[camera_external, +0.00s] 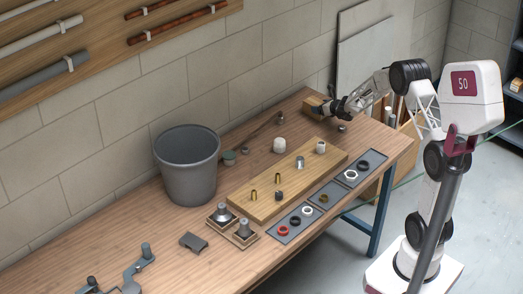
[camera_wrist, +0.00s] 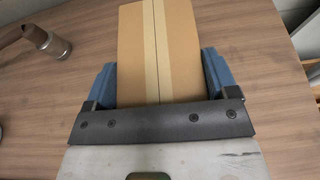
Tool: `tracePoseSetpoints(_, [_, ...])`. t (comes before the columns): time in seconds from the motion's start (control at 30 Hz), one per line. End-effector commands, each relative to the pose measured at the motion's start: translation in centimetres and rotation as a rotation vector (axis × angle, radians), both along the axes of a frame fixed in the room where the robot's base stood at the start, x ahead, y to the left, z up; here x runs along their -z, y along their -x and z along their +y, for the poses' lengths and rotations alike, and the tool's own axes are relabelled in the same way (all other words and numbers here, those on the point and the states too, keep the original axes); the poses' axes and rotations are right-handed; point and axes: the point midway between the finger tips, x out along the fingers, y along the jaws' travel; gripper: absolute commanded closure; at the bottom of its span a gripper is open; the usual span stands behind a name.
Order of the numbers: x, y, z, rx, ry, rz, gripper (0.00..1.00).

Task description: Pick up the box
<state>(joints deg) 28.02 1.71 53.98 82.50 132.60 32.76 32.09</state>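The box (camera_wrist: 158,45) is brown cardboard with a paler tape strip and a dark seam along its middle. In the external view the box (camera_external: 314,104) is at the far end of the workbench, near the wall. My gripper (camera_wrist: 159,78) has one blue finger on each side of the box, and I see no gap between fingers and box. In the external view my gripper (camera_external: 334,106) reaches the box from the right. The underside of the box is hidden, so I cannot tell whether it touches the bench.
A wooden board (camera_external: 265,207) with small fittings lies mid-bench, beside grey trays (camera_external: 327,196) holding rings. A grey bucket (camera_external: 187,168) stands to the left. A pipe-like tool (camera_wrist: 50,42) lies left of the box. The wall (camera_external: 250,85) is close behind.

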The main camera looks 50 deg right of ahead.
Motion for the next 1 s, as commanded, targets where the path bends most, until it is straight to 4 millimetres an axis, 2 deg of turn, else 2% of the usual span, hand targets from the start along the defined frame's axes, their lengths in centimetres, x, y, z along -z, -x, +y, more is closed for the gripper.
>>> tracePoseSetpoints(0.03, [0.0, 0.0, 0.0, 0.0, 0.0, 0.0, 0.4])
tracePoseSetpoints(0.1, [0.0, 0.0, 0.0, 0.0, 0.0, 0.0, 0.51])
tracePoseSetpoints(0.13, [-0.1, 0.0, 0.0, 0.0, 0.0, -0.001, 0.53])
tracePoseSetpoints(0.53, [-0.5, 0.0, 0.0, 0.0, 0.0, -0.001, 0.53])
tracePoseSetpoints(0.67, [-1.4, 0.0, 0.0, 0.0, 0.001, -0.002, 0.53])
tracePoseSetpoints(0.87, [-3.9, 0.0, 0.0, -0.001, 0.002, -0.003, 0.53])
tracePoseSetpoints(1.0, [-3.8, 1.5, 0.6, 0.0, 0.0, -0.001, 0.53])
